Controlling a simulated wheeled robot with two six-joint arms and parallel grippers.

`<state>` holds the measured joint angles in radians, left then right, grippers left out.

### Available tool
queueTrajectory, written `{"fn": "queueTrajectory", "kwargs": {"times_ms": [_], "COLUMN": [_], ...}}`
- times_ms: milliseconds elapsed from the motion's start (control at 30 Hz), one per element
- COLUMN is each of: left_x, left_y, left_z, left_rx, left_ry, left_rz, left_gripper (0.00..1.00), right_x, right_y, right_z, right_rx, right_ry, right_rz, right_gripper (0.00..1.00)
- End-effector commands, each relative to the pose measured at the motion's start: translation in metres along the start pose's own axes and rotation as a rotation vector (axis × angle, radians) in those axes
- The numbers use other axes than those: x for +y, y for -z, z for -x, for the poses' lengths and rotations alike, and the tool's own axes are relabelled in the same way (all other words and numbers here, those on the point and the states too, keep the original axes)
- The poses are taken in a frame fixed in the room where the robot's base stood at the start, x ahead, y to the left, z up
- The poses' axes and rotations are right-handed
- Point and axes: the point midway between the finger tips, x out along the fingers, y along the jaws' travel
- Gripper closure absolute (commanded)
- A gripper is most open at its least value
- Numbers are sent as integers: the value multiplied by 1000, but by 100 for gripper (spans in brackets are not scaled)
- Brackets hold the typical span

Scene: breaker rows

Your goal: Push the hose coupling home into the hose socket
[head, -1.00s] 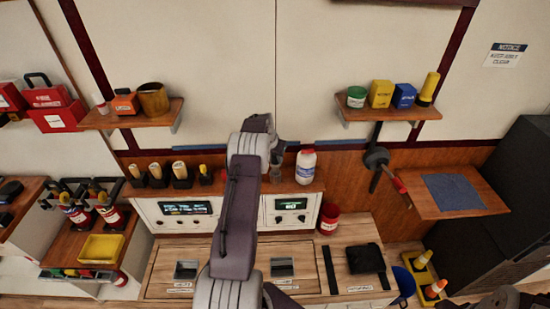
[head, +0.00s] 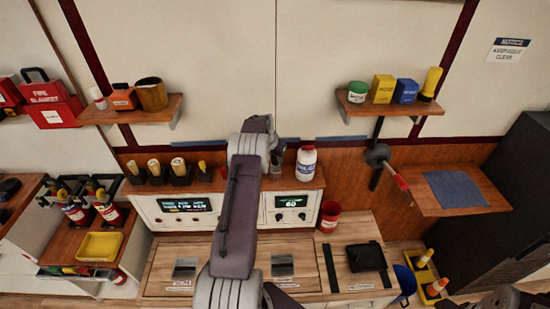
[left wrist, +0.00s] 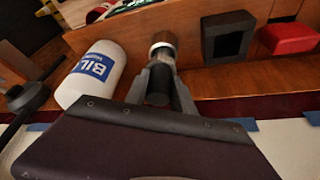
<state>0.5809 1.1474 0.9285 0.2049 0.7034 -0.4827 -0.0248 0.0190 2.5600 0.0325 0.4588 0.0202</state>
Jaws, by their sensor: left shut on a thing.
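My left gripper (left wrist: 160,90) is shut on a dark cylinder with a pale ring and a brown end, apparently the hose coupling (left wrist: 162,52). In the head view my left arm reaches up to the back ledge, and the gripper (head: 277,156) shows only partly at its end. A black block with a square opening, possibly the hose socket (left wrist: 228,36), stands on the ledge to the right of the coupling in the left wrist view. The opening looks empty and the coupling is apart from it. In the head view my arm seems to hide this block.
A white bottle (left wrist: 92,75) stands close beside the gripper; it also shows in the head view (head: 306,163). A red block (left wrist: 290,38) lies beyond the black one. Several handled tools (head: 178,170) stand along the ledge. A red cup (head: 329,216) is on the counter.

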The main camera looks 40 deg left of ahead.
Motion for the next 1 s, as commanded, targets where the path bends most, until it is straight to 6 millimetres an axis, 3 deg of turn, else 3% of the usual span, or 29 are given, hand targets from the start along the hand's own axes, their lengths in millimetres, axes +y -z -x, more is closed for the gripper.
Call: {"fn": "queueTrajectory", "kwargs": {"times_ms": [800,833,900,1000], "left_x": [0,0,0,0], "left_y": [-11,-11,-10,-11], "left_z": [-28,-27,-26,-26], "left_rx": [1,2,1,1], "left_ry": [0,1,0,0], "left_rz": [0,0,0,0], "left_gripper": [100,64,45,44], "right_x": [0,0,0,0], "right_y": [-2,-2,-2,-2], "right_z": [-22,-21,-21,-21], "right_rx": [0,0,0,0], "right_ry": [0,0,0,0], "right_rz": [0,0,0,0], "right_gripper": [45,45,45,45]}}
